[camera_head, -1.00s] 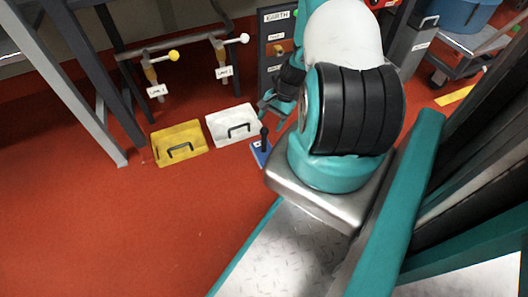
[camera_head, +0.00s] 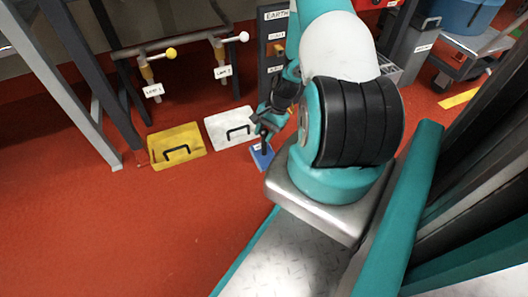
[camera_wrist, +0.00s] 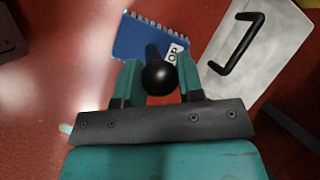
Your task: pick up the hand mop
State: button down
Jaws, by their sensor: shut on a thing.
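The hand mop has a blue flat head (camera_wrist: 140,38) with a toothed edge, a partly covered white label, and a black handle ending in a round knob (camera_wrist: 158,77). In the head view its blue head (camera_head: 262,156) rests on the red floor beside the white box lid. My gripper (camera_wrist: 158,82) is shut on the mop's handle, with the knob between its two teal fingers. In the head view my gripper (camera_head: 264,125) is above the blue head, and it hides the upper handle.
A white panel with a black handle (camera_head: 222,118) lies close to the mop; it also shows in the wrist view (camera_wrist: 278,50). A yellow panel (camera_head: 160,138) lies farther left. Taps on a pipe, a sign marked EARTH (camera_head: 276,15) and a trolley stand behind. Red floor in front is clear.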

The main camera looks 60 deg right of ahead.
jog(key=shift+r, duration=0.15)
notch_tip(320, 180, up, 20)
jog(key=p, duration=1.1)
